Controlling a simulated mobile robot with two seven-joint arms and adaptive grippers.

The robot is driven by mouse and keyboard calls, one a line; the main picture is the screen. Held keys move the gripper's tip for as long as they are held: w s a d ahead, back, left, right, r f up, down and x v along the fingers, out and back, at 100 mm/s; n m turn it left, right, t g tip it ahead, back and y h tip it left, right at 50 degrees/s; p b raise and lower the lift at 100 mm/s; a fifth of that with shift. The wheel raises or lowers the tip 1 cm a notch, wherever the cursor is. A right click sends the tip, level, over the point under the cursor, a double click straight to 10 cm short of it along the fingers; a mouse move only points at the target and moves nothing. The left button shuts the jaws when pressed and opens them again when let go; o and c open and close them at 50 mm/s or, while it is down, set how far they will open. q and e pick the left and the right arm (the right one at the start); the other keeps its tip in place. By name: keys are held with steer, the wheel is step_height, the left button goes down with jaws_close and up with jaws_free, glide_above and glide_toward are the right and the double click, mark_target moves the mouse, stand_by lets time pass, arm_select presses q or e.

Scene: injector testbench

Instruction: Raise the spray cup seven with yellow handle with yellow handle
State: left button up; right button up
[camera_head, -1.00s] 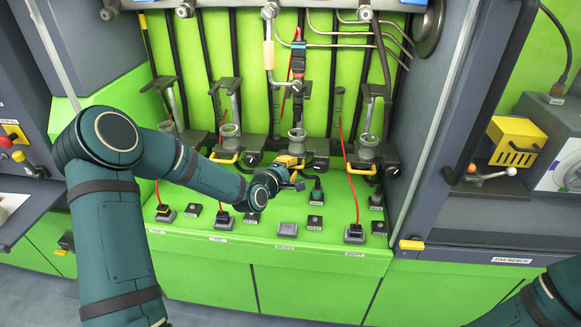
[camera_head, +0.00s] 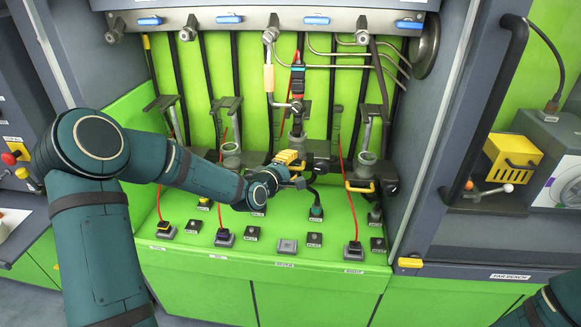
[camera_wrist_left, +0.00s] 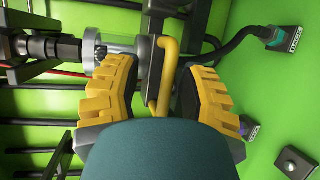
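The spray cup (camera_wrist_left: 116,45) is a clear cylinder with a dark fitting, at the upper left of the wrist view. Its yellow handle (camera_wrist_left: 168,62) is a bent bar that shows between my fingers. My left gripper (camera_wrist_left: 157,75) is open, with one yellow ridged finger on each side of the handle; I cannot tell whether either touches it. In the head view my left gripper (camera_head: 291,161) is at the middle station and mostly hides this cup and its handle. My right gripper is out of the head view; only part of my right arm shows at the lower right.
Another cup (camera_head: 366,160) with a yellow handle stands to the right, and one (camera_head: 231,155) to the left. A red cable (camera_head: 352,205) hangs in front of the right one. Small dark blocks stand on the green ledge (camera_head: 190,262). Black hoses line the back wall.

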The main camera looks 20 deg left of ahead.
arm_select(q)
steer(key=v, duration=1.2)
steer(key=s+d+f+m+g+h, duration=0.1)
steer(key=s+d+f+m+g, duration=0.25)
steer(key=d+f, duration=0.4)
steer(key=s+d+f+m+g+h, duration=0.1)
steer(key=s+d+f+m+g, duration=0.25)
steer(key=f, duration=0.65)
steer(key=s+d+f+m+g, duration=0.7)
steer(key=s+d+f+m, duration=0.1)
steer(key=s+f, duration=0.4)
steer(key=shift+s+d+m, duration=0.2)
steer(key=shift+m, duration=0.2)
